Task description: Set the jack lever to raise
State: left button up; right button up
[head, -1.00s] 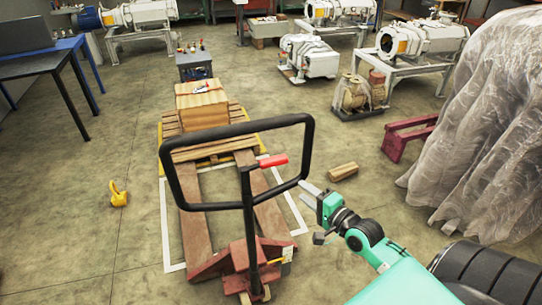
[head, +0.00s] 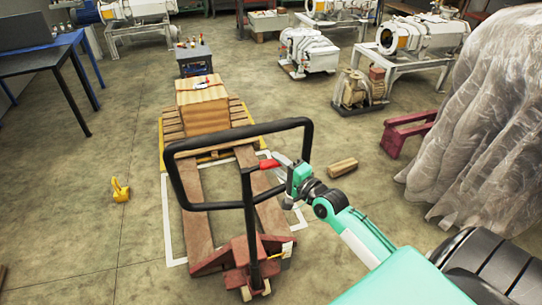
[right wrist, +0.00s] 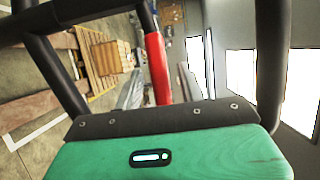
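The jack lever is a short lever with a red grip (head: 264,166), set on the post inside the black loop handle (head: 241,131) of the pallet jack (head: 245,252). My right gripper (head: 279,164) is inside the loop, its fingertips close to the red grip. My left gripper is not in view.
A pallet with a wooden box (head: 203,108) sits on the jack's far end. A wood block (head: 342,167) and a yellow hook-like part (head: 120,190) lie on the floor. A plastic-draped object (head: 476,125) stands at right, beside a maroon stand (head: 405,135).

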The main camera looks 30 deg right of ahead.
aim_at(271, 160)
jog(key=shift+w+a+p, duration=0.15)
jog(key=shift+w+p, duration=0.05)
jog(key=shift+w, duration=0.7)
jog(key=shift+w+a+p, duration=0.15)
jog(key=shift+w, duration=0.7)
jog(key=shift+f, duration=0.1)
grip_shut()
